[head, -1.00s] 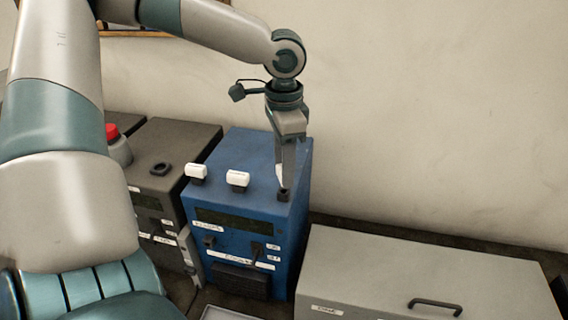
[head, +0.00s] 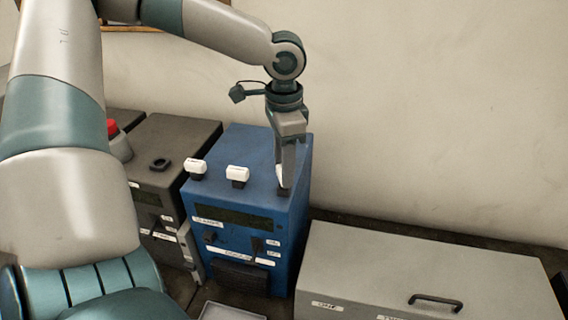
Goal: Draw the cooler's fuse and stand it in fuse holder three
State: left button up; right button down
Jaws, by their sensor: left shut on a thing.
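A blue unit (head: 296,222) stands in the middle, with a row of fuse positions along its top. Two white-headed fuses, a left one (head: 195,166) and a middle one (head: 237,173), stand upright in the left and middle positions. My left gripper (head: 285,184) points straight down at the right position. It is shut on a fuse, mostly hidden by the fingers, with its lower end at the dark holder (head: 283,193). I cannot tell how deep it sits. The labels are too small to read surely. My right gripper is not in view.
A dark grey unit (head: 180,142) with an empty black socket (head: 160,165) stands left of the blue one. A red button (head: 113,127) is beyond it. A grey case (head: 420,270) with a black handle fills the right. The wall is close behind.

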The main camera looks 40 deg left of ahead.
pick_arm(q)
jog(key=shift+f+b, duration=0.4)
jog(key=shift+f, duration=0.55)
jog(key=o, duration=1.5)
jog(key=shift+w+r+b, duration=0.1)
jog(key=shift+r+b, duration=0.2)
jog(key=shift+r, duration=0.45)
jog(key=shift+r+b, duration=1.9)
jog(key=shift+r, duration=6.1)
jog(key=shift+f, duration=0.1)
